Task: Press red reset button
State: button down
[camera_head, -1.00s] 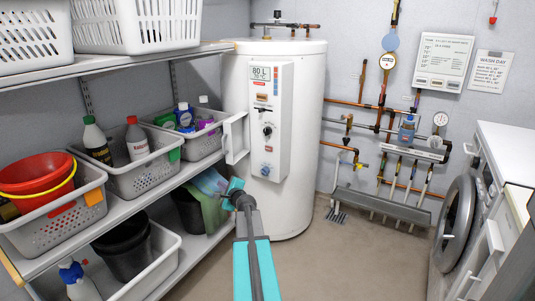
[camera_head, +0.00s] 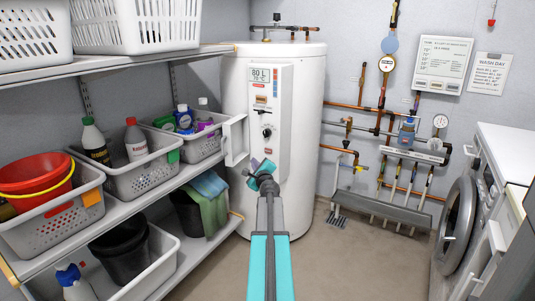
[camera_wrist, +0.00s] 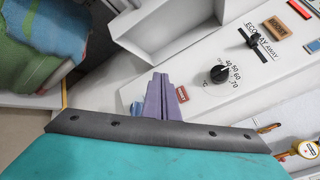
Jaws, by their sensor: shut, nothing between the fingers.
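The white water heater (camera_head: 300,130) stands upright against the back wall, with a control panel on its front. A small red rectangular piece (camera_head: 268,150) sits on the panel below the black dial (camera_head: 267,133). In the wrist view this red piece (camera_wrist: 183,94) is just right of my fingertips, partly covered by them; I cannot tell whether it is the reset button or a label. My gripper (camera_head: 262,166) is shut and empty, in front of the lower panel. Its purple fingers (camera_wrist: 161,88) point at the panel; contact cannot be told. A blue part (camera_wrist: 137,108) shows beside them.
The panel's open white door (camera_head: 235,138) sticks out to the left. A shelf with grey baskets (camera_head: 130,178) and hanging cloths (camera_head: 210,212) is close on the left. Pipes (camera_head: 385,130) and a washing machine (camera_head: 458,222) are at the right. The middle floor is clear.

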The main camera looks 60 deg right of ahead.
aim_at(265, 151)
jog(key=shift+d, duration=4.35)
jog(key=shift+d, duration=0.85)
jog(key=shift+a, duration=0.85)
jog(key=shift+a, duration=0.1)
jog(key=a, duration=0.4)
jog(key=shift+a, duration=0.4)
dwell(1.0)
